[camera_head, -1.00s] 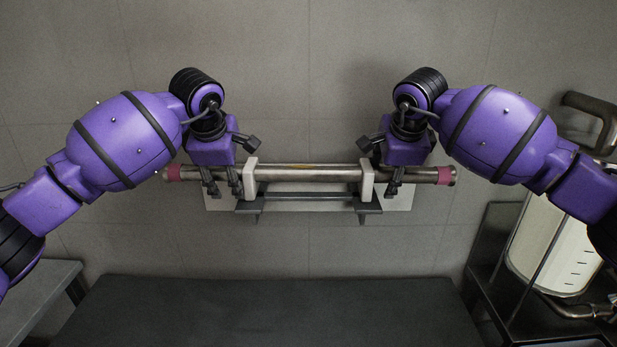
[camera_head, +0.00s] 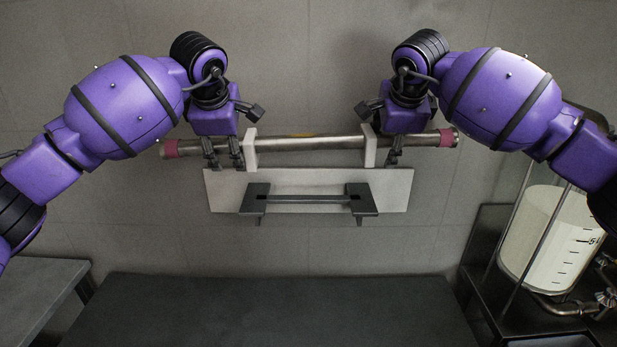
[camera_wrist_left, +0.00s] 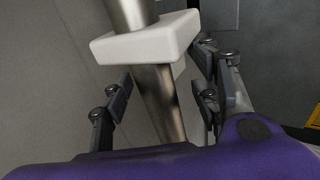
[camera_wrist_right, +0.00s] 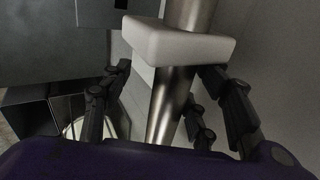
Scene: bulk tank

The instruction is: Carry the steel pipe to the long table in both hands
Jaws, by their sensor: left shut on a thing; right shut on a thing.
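The steel pipe (camera_head: 310,144) is held level in both hands, clear of the dark wall bracket (camera_head: 308,199) below it. It has pink bands near both ends and two white collars (camera_head: 250,148). My left gripper (camera_head: 224,158) is shut on the pipe just outside the left collar; the pipe between its fingers shows in the left wrist view (camera_wrist_left: 160,95). My right gripper (camera_head: 392,156) is shut on it just outside the right collar, also seen in the right wrist view (camera_wrist_right: 168,100). The long table (camera_head: 270,310) has a bare dark top at the bottom of the head view.
A pale backing plate (camera_head: 225,190) sits behind the bracket on the grey wall. A grey side table (camera_head: 40,290) stands at lower left. The space between bracket and long table is clear.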

